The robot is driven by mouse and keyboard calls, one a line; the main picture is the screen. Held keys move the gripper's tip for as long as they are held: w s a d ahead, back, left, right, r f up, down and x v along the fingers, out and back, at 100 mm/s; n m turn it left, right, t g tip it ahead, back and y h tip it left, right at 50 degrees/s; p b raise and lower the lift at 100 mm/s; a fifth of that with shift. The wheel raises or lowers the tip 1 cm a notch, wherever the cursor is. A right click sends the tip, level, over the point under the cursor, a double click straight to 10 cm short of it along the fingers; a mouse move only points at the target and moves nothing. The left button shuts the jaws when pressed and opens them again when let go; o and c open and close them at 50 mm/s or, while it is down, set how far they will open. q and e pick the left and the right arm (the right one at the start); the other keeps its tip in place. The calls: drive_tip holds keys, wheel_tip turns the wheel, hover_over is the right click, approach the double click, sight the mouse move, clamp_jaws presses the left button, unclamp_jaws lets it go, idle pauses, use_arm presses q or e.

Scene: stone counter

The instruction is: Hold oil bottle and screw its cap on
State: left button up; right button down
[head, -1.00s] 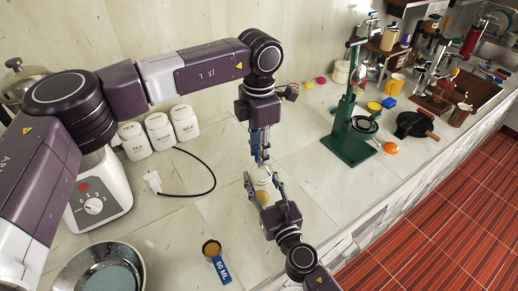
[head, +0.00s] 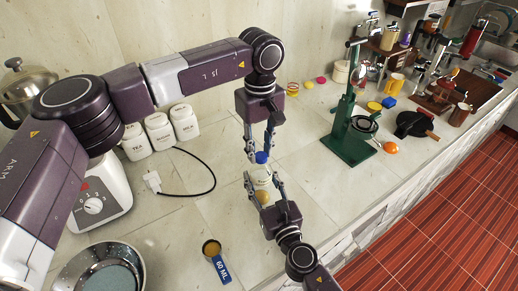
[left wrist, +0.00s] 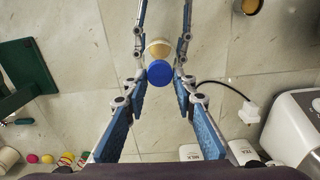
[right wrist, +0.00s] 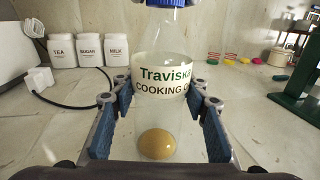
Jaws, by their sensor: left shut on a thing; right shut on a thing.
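The clear oil bottle (head: 261,176) stands upright on the counter; its "Traviska cooking oil" label shows in the right wrist view (right wrist: 162,80). Its blue cap (head: 262,157) is at the bottle's top, also seen in the left wrist view (left wrist: 159,73); how tightly it sits I cannot tell. My left gripper (head: 260,150) points down from above and is shut on the cap, a finger on either side. My right gripper (head: 260,187) comes from the front and is shut on the bottle body; its pads flank the bottle in the right wrist view (right wrist: 165,100).
A green stand (head: 348,145) is on the right. White canisters (head: 160,133), a white appliance (head: 100,195) and a cable (head: 207,170) lie left. A 60 ML measuring scoop (head: 217,264) and a metal bowl (head: 100,252) are in front. Counter around the bottle is clear.

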use_arm(q)
drive_tip(key=m, duration=0.5)
drive_tip(key=shift+w+d+m, duration=0.1)
drive_tip(key=shift+d+m, duration=0.05)
drive_tip(key=shift+m, duration=0.15)
drive_tip(key=m, duration=0.3)
drive_tip(key=shift+d, duration=0.1)
drive_tip(key=m, duration=0.7)
drive_tip(key=shift+d, duration=0.15)
drive_tip(key=o, duration=0.7)
drive_tip(key=shift+r, duration=2.25)
